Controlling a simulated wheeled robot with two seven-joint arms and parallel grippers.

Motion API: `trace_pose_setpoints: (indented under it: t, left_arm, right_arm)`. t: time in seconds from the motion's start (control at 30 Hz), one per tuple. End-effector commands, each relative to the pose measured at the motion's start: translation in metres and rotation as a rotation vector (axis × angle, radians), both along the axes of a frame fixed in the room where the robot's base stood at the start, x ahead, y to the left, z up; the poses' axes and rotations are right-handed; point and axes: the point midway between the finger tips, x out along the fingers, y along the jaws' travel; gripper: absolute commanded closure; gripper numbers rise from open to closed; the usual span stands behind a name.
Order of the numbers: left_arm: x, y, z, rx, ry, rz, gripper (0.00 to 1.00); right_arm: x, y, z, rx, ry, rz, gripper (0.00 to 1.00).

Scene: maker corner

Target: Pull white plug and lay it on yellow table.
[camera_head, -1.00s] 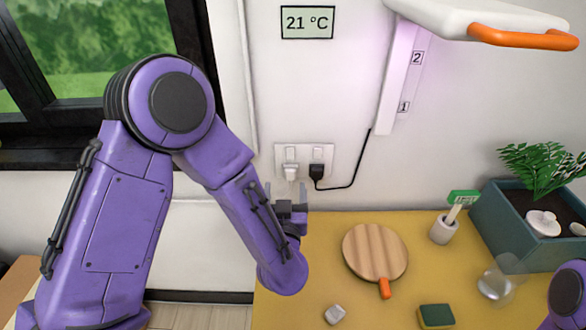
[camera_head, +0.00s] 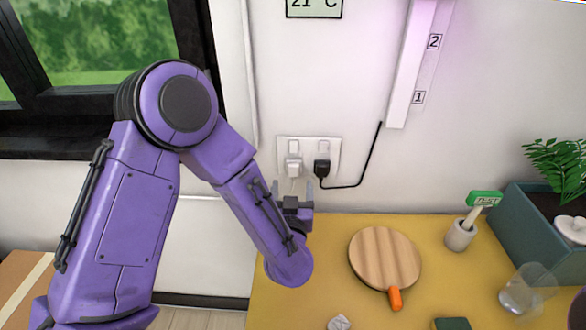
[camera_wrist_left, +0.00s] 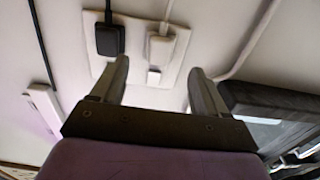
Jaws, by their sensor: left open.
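The white plug (camera_head: 293,168) sits in the left socket of the wall plate (camera_head: 333,150); it also shows in the left wrist view (camera_wrist_left: 153,76). The black plug (camera_head: 322,170) with its black cord sits in the right socket; in the wrist view it (camera_wrist_left: 109,40) is on the left. My left gripper (camera_head: 293,187) is open and empty just below the white plug, fingers toward the wall. In the left wrist view the fingertips (camera_wrist_left: 158,68) are spread, with the white plug between them but apart from both. The yellow table (camera_head: 335,236) lies below. My right gripper is out of view.
On the table are a round wooden board (camera_head: 385,258) with an orange handle, a small grey lump (camera_head: 339,323), a green block (camera_head: 452,324), a clear glass (camera_head: 524,290), a pot with a green tag (camera_head: 460,236) and a planter (camera_head: 520,225). Bare table shows left of the board.

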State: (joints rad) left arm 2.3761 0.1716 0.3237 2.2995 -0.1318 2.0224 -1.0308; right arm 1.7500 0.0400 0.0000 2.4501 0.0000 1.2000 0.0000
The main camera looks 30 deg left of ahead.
Motion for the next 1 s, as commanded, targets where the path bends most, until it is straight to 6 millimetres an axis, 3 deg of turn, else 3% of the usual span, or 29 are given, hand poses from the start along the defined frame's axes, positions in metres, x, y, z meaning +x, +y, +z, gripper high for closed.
trace_pose_setpoints:
  t: [0.4, 1.0]
  left_arm:
    - [0.051, 0.023, 0.001, 0.001, 0.000, -0.002, 0.26]
    - [0.058, 0.026, 0.000, 0.001, 0.000, -0.003, 0.26]
  right_arm:
    - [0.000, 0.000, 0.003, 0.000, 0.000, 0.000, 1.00]
    - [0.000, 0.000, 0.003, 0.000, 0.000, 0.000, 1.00]
